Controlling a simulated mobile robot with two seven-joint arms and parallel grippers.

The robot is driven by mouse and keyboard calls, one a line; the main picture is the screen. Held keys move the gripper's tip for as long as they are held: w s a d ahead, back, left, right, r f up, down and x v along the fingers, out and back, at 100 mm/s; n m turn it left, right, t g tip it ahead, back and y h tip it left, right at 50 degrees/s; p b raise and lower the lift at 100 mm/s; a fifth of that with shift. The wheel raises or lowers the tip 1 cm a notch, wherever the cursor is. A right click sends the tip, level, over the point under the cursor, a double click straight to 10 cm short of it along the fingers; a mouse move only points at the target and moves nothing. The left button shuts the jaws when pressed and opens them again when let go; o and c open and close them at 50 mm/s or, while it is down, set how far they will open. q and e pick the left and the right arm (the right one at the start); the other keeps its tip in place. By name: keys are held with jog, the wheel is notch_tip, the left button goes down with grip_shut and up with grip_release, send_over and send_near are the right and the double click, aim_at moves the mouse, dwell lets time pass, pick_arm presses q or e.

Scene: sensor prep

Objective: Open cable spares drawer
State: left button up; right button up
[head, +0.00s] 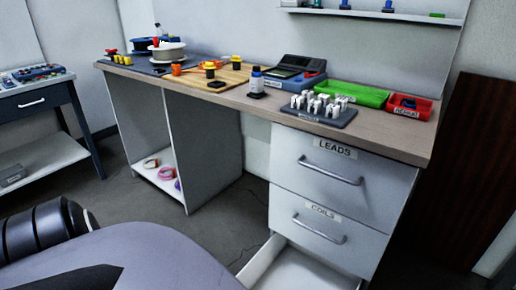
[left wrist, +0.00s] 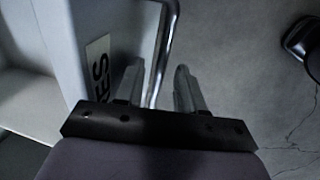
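The lowest drawer (head: 300,272) under the workbench stands pulled out in the head view. Its pale, empty-looking inside shows at the bottom edge, and its front is out of frame. In the left wrist view a drawer front (left wrist: 85,45) carries a label (left wrist: 98,65) of which only "ES" reads. A metal bar handle (left wrist: 163,50) runs along that front. My left gripper (left wrist: 160,78) has its fingers on either side of the handle, with visible gaps, so it looks open. The left gripper is outside the head view. My right gripper is in neither view.
Drawers marked LEADS (head: 335,172) and COILS (head: 318,235) above are shut. The bench top (head: 400,140) holds a green tray (head: 350,94), a red bin (head: 409,107) and a grey rack (head: 320,115). An open shelf unit (head: 158,178) stands left. Some floor (head: 225,225) is clear.

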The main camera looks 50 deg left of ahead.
pick_arm(q)
jog(key=shift+r, duration=0.1)
notch_tip(320, 180, up, 7)
jog(key=s+p, duration=0.1)
jog(key=p, duration=0.4)
jog(key=shift+s+d, duration=0.15)
dwell(0.5)
